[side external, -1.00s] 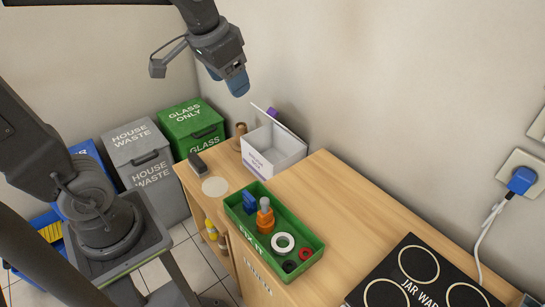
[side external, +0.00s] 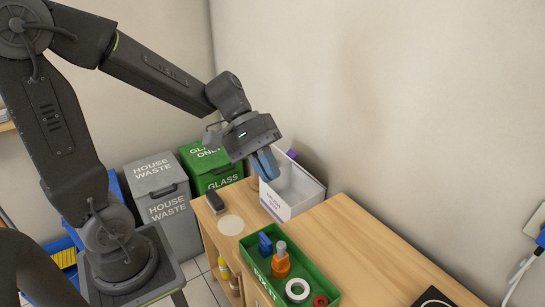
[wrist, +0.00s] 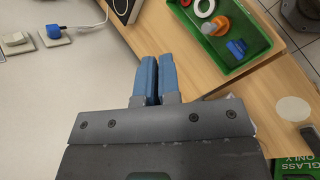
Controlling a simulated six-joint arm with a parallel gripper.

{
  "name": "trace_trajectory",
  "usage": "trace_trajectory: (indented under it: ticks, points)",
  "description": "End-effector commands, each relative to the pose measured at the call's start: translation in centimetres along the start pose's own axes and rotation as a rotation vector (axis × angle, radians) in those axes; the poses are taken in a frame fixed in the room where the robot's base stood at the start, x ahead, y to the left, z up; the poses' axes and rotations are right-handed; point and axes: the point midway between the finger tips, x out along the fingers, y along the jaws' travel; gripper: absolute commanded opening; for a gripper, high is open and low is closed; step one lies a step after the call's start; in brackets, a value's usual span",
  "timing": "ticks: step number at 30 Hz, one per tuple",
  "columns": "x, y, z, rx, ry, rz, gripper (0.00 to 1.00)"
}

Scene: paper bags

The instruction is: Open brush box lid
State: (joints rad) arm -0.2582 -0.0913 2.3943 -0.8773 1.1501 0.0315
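The brush box (side external: 296,208) is a white box with purple lettering on its front, on the wooden counter against the wall. Its top looks open, as I see into its pale inside; a small purple part shows at its back edge. Its lid is hard to make out, partly behind my gripper. My gripper (side external: 265,165) is above the box's left side in the side view, its blue fingers pointing down; contact cannot be told. In the wrist view my gripper (wrist: 157,62) has its fingers together with nothing visible between them. The box is mostly hidden there by the gripper body.
A round pale disc (side external: 231,225) and a dark block (side external: 215,202) lie left of the box. Grey (side external: 158,188) and green (side external: 211,168) bins stand behind.

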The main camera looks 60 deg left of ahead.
Motion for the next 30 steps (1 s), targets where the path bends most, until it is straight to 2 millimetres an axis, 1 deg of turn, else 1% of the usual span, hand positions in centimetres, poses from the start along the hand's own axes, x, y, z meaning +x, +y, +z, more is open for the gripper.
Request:
trace_trajectory:
  ticks: [1, 2, 5, 6, 8, 9, 10, 11, 12, 14, 15, 17, 18, 20, 21, 24, 27, 30]
  points:
    - [0.2, 0.3, -2.0, -0.115, -0.05, 0.085, 0.0]
    - [0.1, 0.5, -3.2, -0.177, -0.075, 0.139, 0.0]
    - [-0.2, 0.8, -7.4, -0.378, -0.141, 0.33, 0.0]
    - [-0.5, 0.6, -9.3, -0.458, -0.161, 0.409, 0.0]
    - [-0.9, 0.0, -12.3, -0.574, -0.181, 0.531, 0.0]
    - [-1.2, -0.8, -14.3, -0.651, -0.188, 0.615, 0.0]
    - [-1.5, -1.5, -15.9, -0.709, -0.19, 0.678, 0.0]
    - [-1.8, -2.3, -17.4, -0.764, -0.19, 0.742, 0.0]
    - [-2.1, -3.6, -19.5, -0.837, -0.184, 0.827, 0.0]
    - [-2.6, -6.1, -22.5, -0.945, -0.166, 0.956, 0.0]
    - [-2.9, -8.0, -24.3, -1.013, -0.146, 1.043, 0.0]
    - [-3.2, -11.1, -26.7, -1.108, -0.109, 1.164, 0.0]
    - [-3.4, -13.2, -28.1, -1.165, -0.08, 1.241, 0.0]
    - [-3.5, -16.3, -29.6, -1.238, -0.033, 1.34, 0.0]
    - [-3.5, -18.2, -30.4, -1.278, -0.001, 1.396, 0.0]
    - [-3.5, -21.9, -31.5, -1.351, 0.066, 1.499, 0.0]
    - [-3.5, -23.8, -31.9, -1.384, 0.108, 1.555, 0.0]
    - [-3.5, -24.2, -32.4, -1.394, 0.122, 1.572, 0.0]
